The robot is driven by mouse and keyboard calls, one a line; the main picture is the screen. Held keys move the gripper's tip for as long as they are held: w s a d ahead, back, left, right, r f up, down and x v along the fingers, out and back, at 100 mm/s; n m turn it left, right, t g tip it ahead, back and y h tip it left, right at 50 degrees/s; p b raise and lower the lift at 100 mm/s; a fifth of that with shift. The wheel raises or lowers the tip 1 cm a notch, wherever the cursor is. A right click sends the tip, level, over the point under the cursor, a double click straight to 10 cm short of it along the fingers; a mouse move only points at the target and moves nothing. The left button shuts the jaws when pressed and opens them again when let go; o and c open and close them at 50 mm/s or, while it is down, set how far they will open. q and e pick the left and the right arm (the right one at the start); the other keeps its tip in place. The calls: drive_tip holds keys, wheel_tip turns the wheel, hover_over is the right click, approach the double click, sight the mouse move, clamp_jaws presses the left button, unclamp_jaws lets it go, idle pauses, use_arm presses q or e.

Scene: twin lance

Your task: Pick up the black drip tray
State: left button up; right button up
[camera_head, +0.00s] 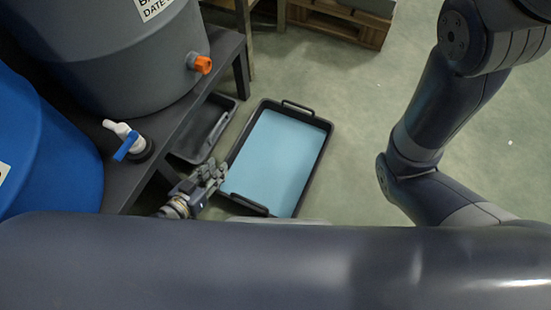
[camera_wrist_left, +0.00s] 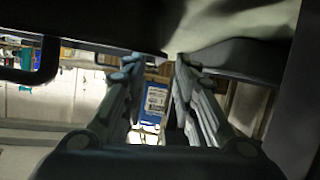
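A black tray (camera_head: 318,170) with a light blue interior, liquid or lining, lies flat on the floor, with a raised handle at each short end. A second black tray (camera_head: 207,128), dark inside, sits left of it, partly under the bench. I cannot tell which is the drip tray. My left gripper (camera_head: 216,172) is low at the blue-filled tray's left edge, between the two trays; contact is unclear. In the left wrist view its fingers (camera_wrist_left: 160,65) are apart with nothing clearly between them. Dark edges show above. My right gripper is out of view.
A dark bench (camera_head: 180,133) at left carries a grey barrel (camera_head: 130,60) with an orange tap (camera_head: 203,65) and a blue barrel (camera_head: 45,150) with a white-and-blue tap (camera_head: 125,140). A wooden pallet (camera_head: 335,25) stands behind. Floor (camera_head: 365,90) right of the trays is clear.

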sight(229, 158)
use_arm(q)
drive_tip(key=shift+x, duration=0.95)
drive_tip(key=b+x, duration=0.3)
drive_tip(key=x, duration=0.1)
drive_tip(key=shift+d+f, duration=0.25)
drive_tip(key=shift+f, duration=0.05)
drive_tip(key=shift+w+d+f+b, duration=0.1)
drive_tip(key=shift+w+d+b, duration=0.05)
drive_tip(key=shift+w+b, duration=0.2)
clamp_jaws()
